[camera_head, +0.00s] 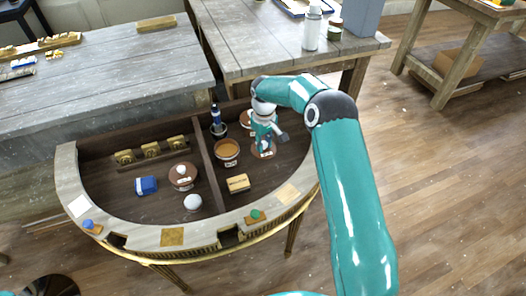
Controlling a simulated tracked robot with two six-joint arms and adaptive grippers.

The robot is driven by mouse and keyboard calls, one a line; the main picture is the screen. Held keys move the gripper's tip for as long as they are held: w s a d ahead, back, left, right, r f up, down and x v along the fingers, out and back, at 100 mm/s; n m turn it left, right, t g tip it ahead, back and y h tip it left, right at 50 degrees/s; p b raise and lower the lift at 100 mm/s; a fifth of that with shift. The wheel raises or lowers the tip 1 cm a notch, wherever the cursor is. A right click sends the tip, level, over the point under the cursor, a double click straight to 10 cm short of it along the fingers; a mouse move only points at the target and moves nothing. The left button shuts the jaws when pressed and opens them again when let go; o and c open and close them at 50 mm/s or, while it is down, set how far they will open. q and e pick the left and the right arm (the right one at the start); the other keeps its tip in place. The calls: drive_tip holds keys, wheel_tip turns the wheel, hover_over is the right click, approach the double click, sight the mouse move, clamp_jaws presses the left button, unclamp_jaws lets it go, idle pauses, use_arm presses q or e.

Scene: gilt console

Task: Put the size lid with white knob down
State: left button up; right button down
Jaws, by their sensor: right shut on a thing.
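My right arm comes in from the right, and its gripper (267,142) points down into the right compartment of the half-round gilt console (68,172). It is shut on a small brown round lid (269,154) with a pale label. The fingers cover the lid's knob, and I cannot tell whether the lid touches the console floor. Another brown round lid with a white knob (181,170) and a white label is in the left compartment, apart from the gripper. My left gripper is not in view.
A divider (207,165) splits the console. Near the gripper are an orange-topped pot (227,149), a dark cup with a blue-handled tool (215,118) and a tan block (238,183). The left side has a blue box (146,185), a white ball (193,202) and brass pieces (150,149).

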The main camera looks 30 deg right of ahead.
sight(264, 143)
wheel_tip(264, 143, down, 4)
drive_tip(key=shift+f+p, duration=0.2)
drive_tip(key=shift+p, duration=0.15)
drive_tip(key=shift+f, duration=0.1)
drive_tip(key=shift+f, duration=0.1)
drive_tip(key=c, duration=0.9)
unclamp_jaws()
drive_tip(key=shift+c, duration=0.2)
drive_tip(key=shift+r, duration=0.5)
wheel_tip(264, 143, up, 11)
drive_tip(key=shift+r+b, duration=0.1)
drive_tip(key=shift+b, duration=0.95)
